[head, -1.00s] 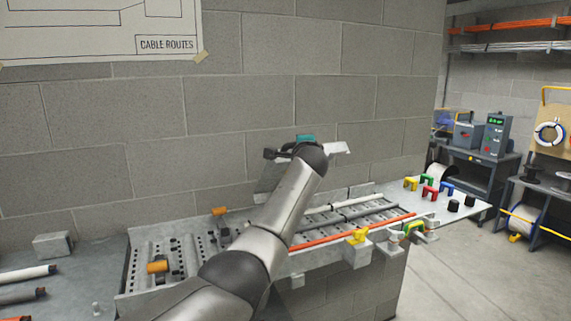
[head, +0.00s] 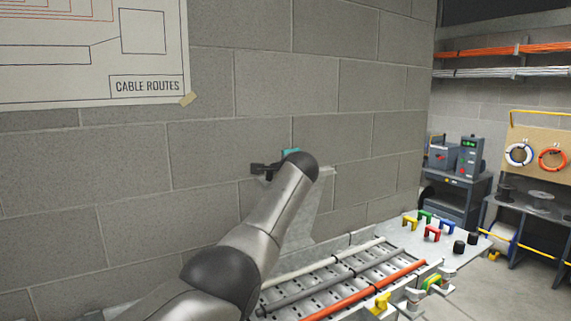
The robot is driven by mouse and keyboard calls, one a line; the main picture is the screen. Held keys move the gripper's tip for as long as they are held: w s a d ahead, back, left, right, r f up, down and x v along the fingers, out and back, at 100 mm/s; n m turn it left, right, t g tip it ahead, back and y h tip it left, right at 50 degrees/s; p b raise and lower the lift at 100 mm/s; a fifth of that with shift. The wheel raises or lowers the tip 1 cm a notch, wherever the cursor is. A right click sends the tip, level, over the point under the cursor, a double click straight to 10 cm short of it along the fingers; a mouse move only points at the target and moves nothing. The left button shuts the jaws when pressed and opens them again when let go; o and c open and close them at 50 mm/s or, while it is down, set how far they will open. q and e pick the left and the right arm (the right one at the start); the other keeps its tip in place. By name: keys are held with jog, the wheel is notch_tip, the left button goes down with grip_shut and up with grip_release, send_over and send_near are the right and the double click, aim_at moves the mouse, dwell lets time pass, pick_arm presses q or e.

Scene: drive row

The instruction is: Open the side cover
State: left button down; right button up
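A pale grey metal panel (head: 308,217), which looks like the side cover, stands raised and tilted behind my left arm, above the cable tray and in front of the block wall. My arm hides much of it. My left gripper (head: 262,168) is at the panel's upper end, mostly hidden behind my wrist. A dark part of it sticks out to the left, and a small teal piece (head: 291,153) shows above. I cannot tell whether its fingers are shut or touch the panel. My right gripper is not in view.
The perforated tray holds white, grey and orange cables (head: 372,286). Yellow, green, red and blue clips (head: 432,233) and black caps (head: 460,247) lie on the ledge at right. A yellow clip (head: 378,303) sits at the tray's front edge. The wall is close behind.

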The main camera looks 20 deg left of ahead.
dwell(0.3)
pick_arm(q)
jog(key=c, duration=0.8)
grip_release()
jog(key=shift+o, duration=0.2)
jog(key=shift+f, duration=0.1)
jog(key=shift+s+d, duration=0.15)
jog(key=shift+s, duration=0.05)
jog(key=shift+s, duration=0.1)
jog(key=b+v, duration=0.5)
jog(key=v, duration=1)
jog(key=shift+r, duration=0.25)
